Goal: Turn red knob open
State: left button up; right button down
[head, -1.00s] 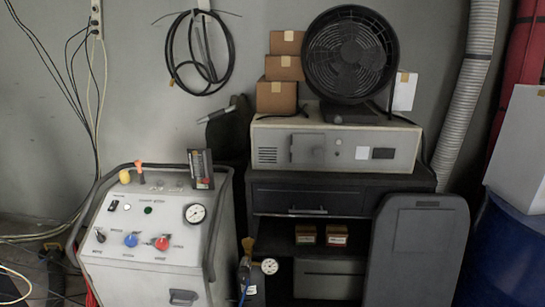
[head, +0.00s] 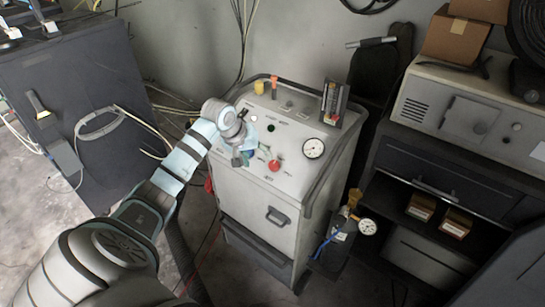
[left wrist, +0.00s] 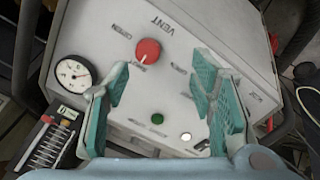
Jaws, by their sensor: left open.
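The red knob (head: 274,165) sits on the sloped top panel of the white machine (head: 262,200), to the right of my left gripper in the head view. My left gripper (head: 240,157) is open above the panel, apart from the red knob. In the left wrist view, the red knob (left wrist: 148,51) lies beyond the fingertips, with "VENT" and "OPEN" lettering beside it. The teal fingers of the open left gripper (left wrist: 160,80) are spread with nothing between them. The gripper hides the blue knob. My right gripper is not in view.
A round gauge (head: 313,148) is right of the red knob. A black device (head: 334,102) stands at the panel's back right, and a black rail runs around the top. A dark cabinet (head: 75,85) stands left. A shelf unit (head: 415,165) stands right.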

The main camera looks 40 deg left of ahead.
aim_at(273, 164)
pick_arm(q)
notch_tip(273, 164, up, 5)
jog(key=b+x, duration=0.1)
jog(key=x, duration=0.3)
jog(key=b+x, duration=0.1)
jog(key=x, duration=0.4)
jog(key=b+x, duration=0.1)
jog(key=x, duration=0.3)
jog(key=shift+d+f, duration=0.25)
jog(key=shift+d, duration=0.1)
jog(key=shift+w+f, duration=0.1)
jog(key=shift+f, duration=0.05)
jog(key=shift+a, duration=0.1)
jog(key=shift+c, duration=0.2)
jog(key=c, duration=1.1)
